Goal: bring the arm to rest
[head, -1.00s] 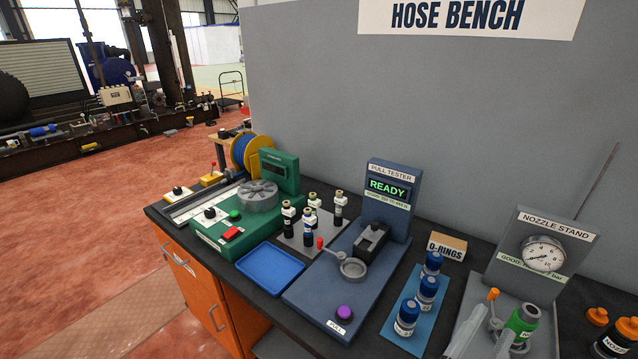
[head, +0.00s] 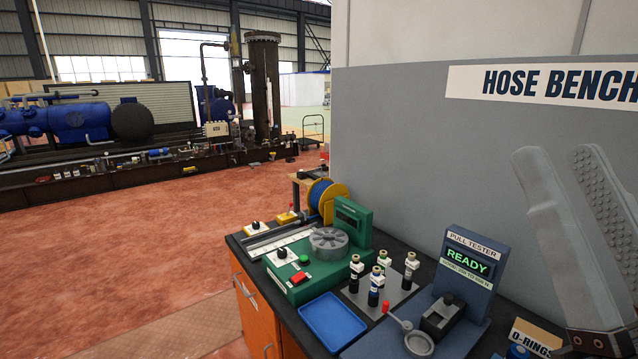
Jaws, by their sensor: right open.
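My right gripper (head: 548,150) is raised at the right edge of the head view, in front of the grey panel and above the bench. Its two grey fingers point up and stand apart, with nothing between them. It is clear of the things on the bench. My left gripper is not in view.
The bench top (head: 240,241) holds a green machine (head: 322,281), a blue tray (head: 333,322), several small bottles on a plate, a pull tester (head: 468,262) reading READY and an O-rings box (head: 535,338). A grey panel (head: 420,150) stands behind. Open red floor lies left.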

